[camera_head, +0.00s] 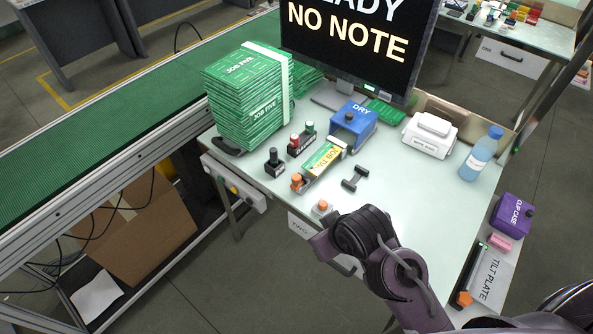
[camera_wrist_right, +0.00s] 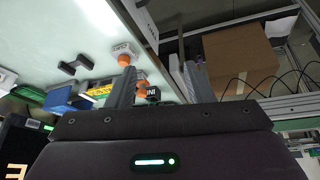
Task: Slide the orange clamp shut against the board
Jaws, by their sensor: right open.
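The orange clamp (camera_head: 297,181) stands at the near-left end of the green and yellow board (camera_head: 323,160) on the pale table. Whether it touches the board is too small to tell. In the right wrist view the orange clamp (camera_wrist_right: 142,87) shows partly behind a finger, near the board (camera_wrist_right: 99,91). My right gripper (camera_wrist_right: 158,72) is open, its two grey fingers apart with nothing held. In the head view my right gripper (camera_head: 323,243) is by the table's front edge, nearer than the clamp. My left gripper is not in view.
A white box with an orange button (camera_head: 322,208) sits between my right gripper and the clamp. A black pot (camera_head: 274,162), a stamp rack (camera_head: 301,141), a blue DRY box (camera_head: 353,124) and a dark handle (camera_head: 355,179) surround the board. The table's right middle is clear.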

